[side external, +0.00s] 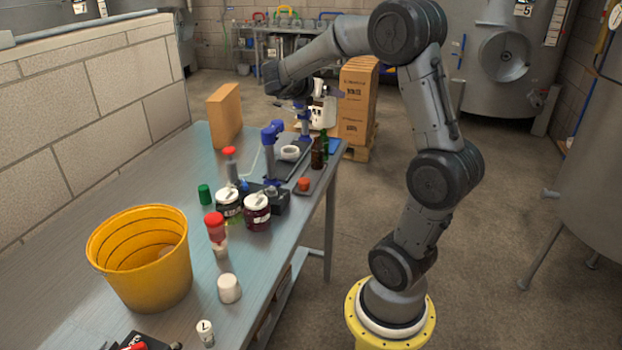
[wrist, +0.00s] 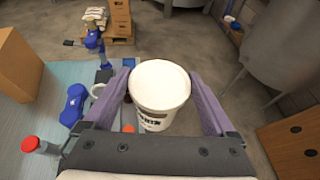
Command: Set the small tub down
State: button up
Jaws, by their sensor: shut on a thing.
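The small tub (wrist: 160,88) is white with a white lid and dark lettering on its side. My gripper (wrist: 161,76) is shut on it, one finger on each side, in the wrist view. In the side view the tub (side external: 324,113) hangs upright at my gripper (side external: 312,92), raised above the far right end of the workbench (side external: 170,195). In the wrist view, floor shows around the tub, near the bench's edge. My fingers partly hide it in the side view.
Blue bench tools (side external: 270,150), a white ring-shaped item (side external: 290,153) and dark bottles (side external: 317,153) stand near the bench's far right end. A cardboard block (side external: 225,116) stands at the back. Jars (side external: 257,212) and a yellow bucket (side external: 145,265) are nearer.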

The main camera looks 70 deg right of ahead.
notch_tip(320, 180, down, 11)
jog(key=shift+w+d+f, duration=1.2)
jog(key=shift+d+f, duration=0.75)
jog(key=shift+f, duration=0.2)
jog(key=shift+w+d+f, duration=1.25)
jog(key=shift+d+f, duration=0.65)
jog(key=shift+f, duration=0.25)
jog(key=shift+w+d+f, duration=1.2)
jog(key=shift+d+f, duration=0.75)
jog(key=shift+f, duration=0.2)
jog(key=shift+f, duration=0.35)
jog(key=o, duration=1.4)
